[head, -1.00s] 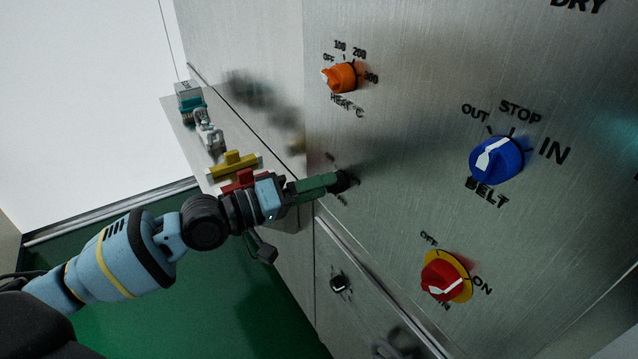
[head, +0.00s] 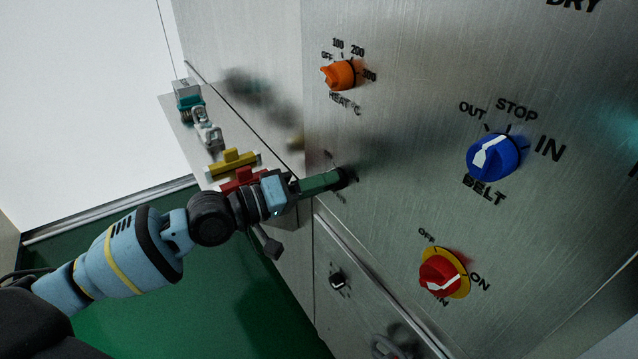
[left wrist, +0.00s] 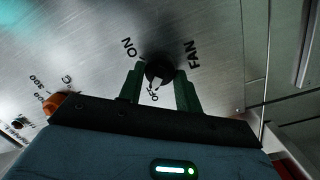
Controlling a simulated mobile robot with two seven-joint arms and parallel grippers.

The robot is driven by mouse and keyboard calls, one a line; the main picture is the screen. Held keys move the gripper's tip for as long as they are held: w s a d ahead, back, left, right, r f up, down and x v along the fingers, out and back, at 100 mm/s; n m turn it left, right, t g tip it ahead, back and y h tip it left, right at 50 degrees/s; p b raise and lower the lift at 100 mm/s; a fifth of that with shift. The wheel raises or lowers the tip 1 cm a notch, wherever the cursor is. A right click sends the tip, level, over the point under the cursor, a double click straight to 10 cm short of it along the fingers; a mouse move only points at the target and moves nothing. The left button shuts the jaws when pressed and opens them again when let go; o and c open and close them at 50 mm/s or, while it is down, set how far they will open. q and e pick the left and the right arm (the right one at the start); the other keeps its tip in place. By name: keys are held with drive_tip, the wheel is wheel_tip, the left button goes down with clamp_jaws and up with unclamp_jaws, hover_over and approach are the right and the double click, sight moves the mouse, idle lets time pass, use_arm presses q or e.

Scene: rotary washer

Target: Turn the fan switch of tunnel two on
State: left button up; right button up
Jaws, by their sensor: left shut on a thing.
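The fan switch is a small black knob (left wrist: 158,68) on the brushed metal panel, with the words FAN, ON and OFF printed around it in the left wrist view. A pale mark on its lower side faces the OFF label. My left gripper (left wrist: 160,85) has its two green fingers on either side of the knob, shut on it. In the head view the left gripper (head: 340,179) reaches the panel from the left, and its fingers hide most of the fan knob (head: 351,175). My right gripper is not in view.
On the same panel are an orange heat knob (head: 341,75), a blue belt knob (head: 495,158) and a red knob on a yellow disc (head: 443,273). Another black knob (head: 337,281) sits on the panel below. A ledge carries a yellow block (head: 233,164) and a red block (head: 243,180) close to my wrist.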

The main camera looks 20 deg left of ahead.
use_arm(q)
drive_tip(key=shift+m, duration=0.3)
drive_tip(key=m+y+p, duration=0.1)
drive_tip(key=m, duration=0.4)
drive_tip(key=m+p, duration=0.2)
drive_tip(key=m, duration=0.3)
drive_tip(key=m+y+p, duration=0.1)
drive_tip(key=m+p, duration=0.1)
drive_tip(key=m, duration=0.3)
drive_tip(key=shift+s+d+r+m+y, duration=0.15)
drive_tip(key=shift+r+m+y, duration=0.15)
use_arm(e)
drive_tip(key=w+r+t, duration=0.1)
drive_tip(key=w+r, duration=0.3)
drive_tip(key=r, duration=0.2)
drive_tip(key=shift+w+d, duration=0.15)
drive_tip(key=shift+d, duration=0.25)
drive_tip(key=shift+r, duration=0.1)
use_arm(q)
drive_tip(key=shift+f, duration=0.1)
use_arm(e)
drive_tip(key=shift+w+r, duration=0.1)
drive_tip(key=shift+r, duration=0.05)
use_arm(q)
drive_tip(key=o, duration=1)
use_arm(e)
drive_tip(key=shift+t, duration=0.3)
